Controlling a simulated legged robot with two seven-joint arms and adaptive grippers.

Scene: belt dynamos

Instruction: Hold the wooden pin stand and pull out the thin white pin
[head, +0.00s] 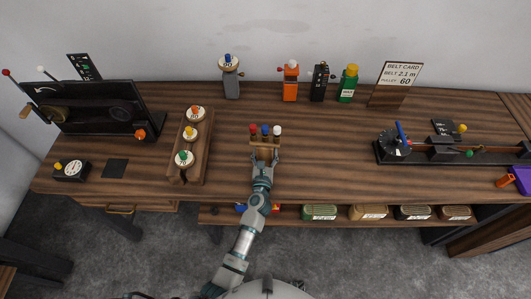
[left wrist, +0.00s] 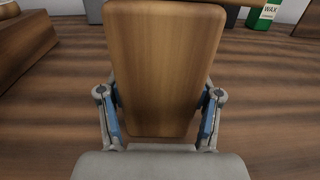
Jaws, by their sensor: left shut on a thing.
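The wooden pin stand (head: 262,141) is upright on the table near its front edge, in the middle of the head view. Three capped pins stand along its top: a red one (head: 253,130), a blue one (head: 265,130) and a white one (head: 277,131) at the right end. Their shafts are too small to make out. My left gripper (head: 264,158) is shut on the stand from the front, one finger on each side. In the left wrist view the stand's wooden face (left wrist: 165,70) fills the middle between the fingers (left wrist: 160,118); the pins are out of that view. My right gripper is not in view.
A wooden rack (head: 174,160) with three round-capped pieces stands left of the stand. A black belt device (head: 440,153) is at the right. Tabletop right of the stand is clear.

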